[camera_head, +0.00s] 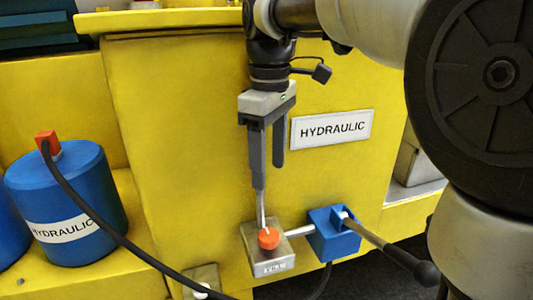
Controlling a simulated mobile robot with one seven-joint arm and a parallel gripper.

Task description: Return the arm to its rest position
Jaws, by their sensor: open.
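My gripper (268,172) hangs downward at the centre of the head view, in front of the yellow housing (180,130). Its two dark fingers are apart, with nothing seen between them. The left finger appears lower in the picture than the right one. A thin grey rod shows below the left finger, above an orange-red knob (268,239) on a grey labelled block (265,262). I cannot tell whether the finger touches the rod. Part of my arm fills the upper right of the view.
A blue valve block (333,233) with a black-ended lever (390,256) sits right of the knob. A white "HYDRAULIC" label (332,129) is on the housing. A blue hydraulic canister (70,200) stands at left, with a black hose (98,218) running from its red top.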

